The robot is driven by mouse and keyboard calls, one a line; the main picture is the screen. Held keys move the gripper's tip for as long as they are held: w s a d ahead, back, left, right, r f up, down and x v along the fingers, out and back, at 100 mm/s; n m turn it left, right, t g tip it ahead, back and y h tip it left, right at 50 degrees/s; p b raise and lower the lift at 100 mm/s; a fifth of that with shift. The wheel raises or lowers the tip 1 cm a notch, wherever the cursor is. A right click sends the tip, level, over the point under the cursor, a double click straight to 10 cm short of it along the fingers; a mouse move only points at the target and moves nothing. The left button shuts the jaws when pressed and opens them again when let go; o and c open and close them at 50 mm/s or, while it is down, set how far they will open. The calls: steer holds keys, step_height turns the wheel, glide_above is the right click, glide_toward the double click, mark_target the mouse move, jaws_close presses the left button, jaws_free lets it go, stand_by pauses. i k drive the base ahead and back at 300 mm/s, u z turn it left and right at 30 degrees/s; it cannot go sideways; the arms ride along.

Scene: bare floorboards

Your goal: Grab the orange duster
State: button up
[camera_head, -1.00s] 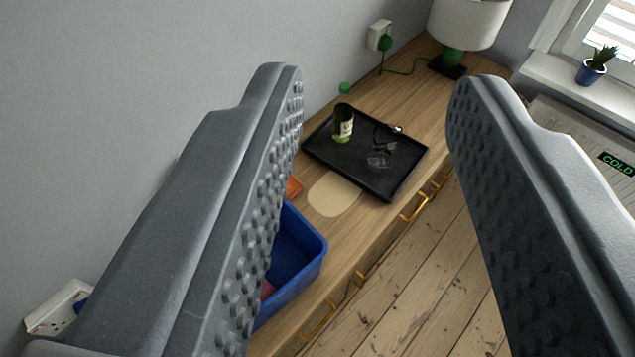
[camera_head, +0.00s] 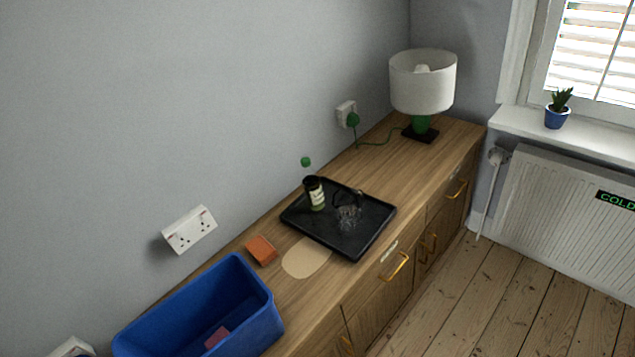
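A small orange block-shaped thing (camera_head: 261,250), which looks like the orange duster, lies on the wooden sideboard (camera_head: 293,289) near the wall. It sits just behind the blue bin and to the left of a pale beige oval patch (camera_head: 306,258). Nothing covers it in this view. My gripper is out of the picture now, so I cannot see its fingers or whether they hold anything.
A blue bin (camera_head: 262,333) with a reddish thing (camera_head: 216,337) inside stands at the near left. A black tray (camera_head: 352,249) holds a dark bottle (camera_head: 315,193) and a clear object. A lamp (camera_head: 422,82) stands at the far end. Open floorboards (camera_head: 470,300) lie at right.

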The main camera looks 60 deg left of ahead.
mark_target(259, 248)
steer(key=z, duration=0.6)
steer(key=i, duration=2.25)
steer(key=u, duration=3.75)
steer(key=i, duration=1.05)
steer(key=u, duration=0.1)
